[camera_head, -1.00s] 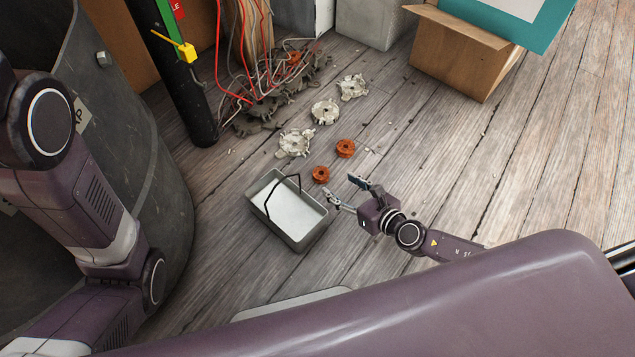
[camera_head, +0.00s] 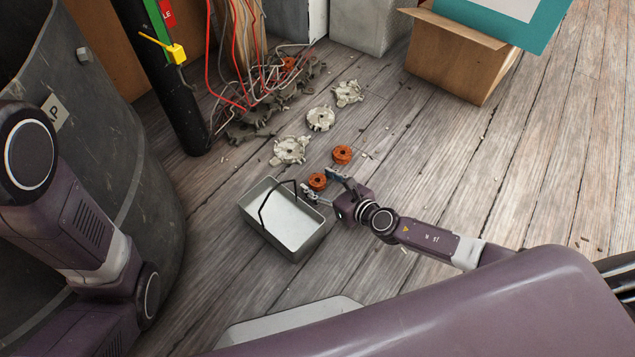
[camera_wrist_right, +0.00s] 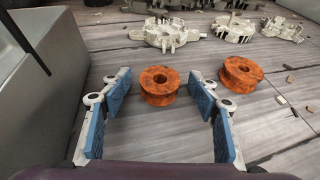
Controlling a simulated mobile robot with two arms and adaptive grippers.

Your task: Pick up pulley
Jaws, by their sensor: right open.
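Two round orange-brown pulleys lie flat on the wooden floor. The nearer pulley (camera_head: 317,181) sits by my right gripper; it also shows in the right wrist view (camera_wrist_right: 159,86), just beyond and between the fingertips. The other pulley (camera_head: 342,154) lies farther off; in the right wrist view it is the right one (camera_wrist_right: 241,75), outside the right finger. My right gripper (camera_head: 320,182) is open and empty, its blue-padded fingers (camera_wrist_right: 157,102) pointing at the nearer pulley without visible contact. My left arm is at the left edge; its gripper is out of view.
A grey metal tray (camera_head: 248,222) with a black handle stands left of the right gripper. Pale alternator housings (camera_head: 290,150) and tangled wires lie behind the pulleys. A cardboard box (camera_head: 447,62) stands at upper right.

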